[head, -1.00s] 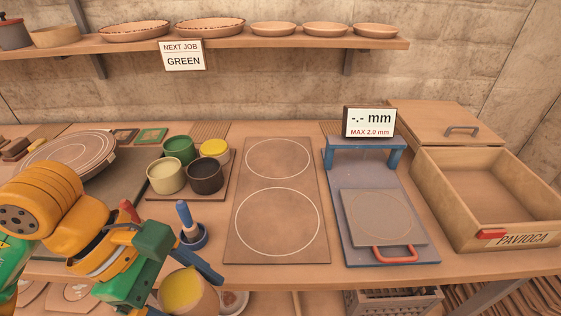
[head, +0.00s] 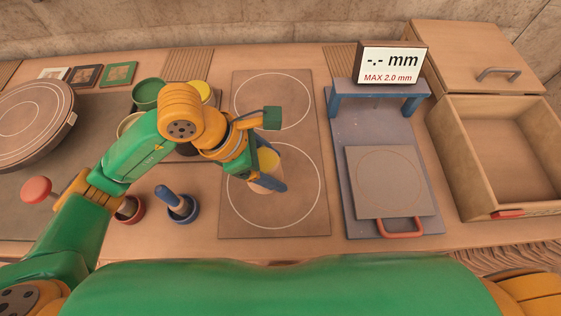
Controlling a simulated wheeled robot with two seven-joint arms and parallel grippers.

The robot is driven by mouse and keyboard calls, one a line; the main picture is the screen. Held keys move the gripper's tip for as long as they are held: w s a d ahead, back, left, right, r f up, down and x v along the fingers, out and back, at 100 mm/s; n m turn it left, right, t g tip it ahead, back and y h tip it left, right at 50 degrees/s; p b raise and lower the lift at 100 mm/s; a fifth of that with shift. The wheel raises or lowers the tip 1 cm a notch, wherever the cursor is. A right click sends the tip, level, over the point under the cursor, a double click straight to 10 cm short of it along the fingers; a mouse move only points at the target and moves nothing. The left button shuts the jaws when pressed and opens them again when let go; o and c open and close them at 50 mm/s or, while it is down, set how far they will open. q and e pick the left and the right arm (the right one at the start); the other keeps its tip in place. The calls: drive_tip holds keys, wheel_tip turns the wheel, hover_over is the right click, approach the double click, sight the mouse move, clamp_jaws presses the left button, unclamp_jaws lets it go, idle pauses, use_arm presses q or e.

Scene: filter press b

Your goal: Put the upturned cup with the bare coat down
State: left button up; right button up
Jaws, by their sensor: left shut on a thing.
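My left gripper (head: 268,170) is shut on a cup (head: 266,183), which is beige on its side with a yellow face on top. The gripper and arm hide part of it. My right gripper is not in view.
Behind my left arm are a green-topped cup (head: 147,93) and a yellow one (head: 204,92), others mostly hidden. A blue gauge stand (head: 347,130) with a display (head: 390,64) and an open wooden drawer (head: 446,150) stand right. A blue-handled tool (head: 176,206) stands left of the board.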

sight(280, 172)
use_arm(q)
drive_tip(key=shift+w+d+f, duration=0.35)
drive_tip(key=shift+f, duration=0.2)
drive_tip(key=shift+w+d+f, duration=0.3)
drive_tip(key=shift+f, duration=0.25)
wheel_tip(280, 172, down, 3)
drive_tip(key=shift+r+p, duration=0.1)
drive_tip(key=shift+p, duration=0.65)
drive_tip(key=shift+f, duration=0.25)
drive_tip(key=o, duration=1.4)
drive_tip(key=shift+c, duration=0.2)
drive_tip(key=shift+r, duration=0.2)
drive_tip(key=b+v, duration=0.1)
drive_tip(key=v, duration=1.1)
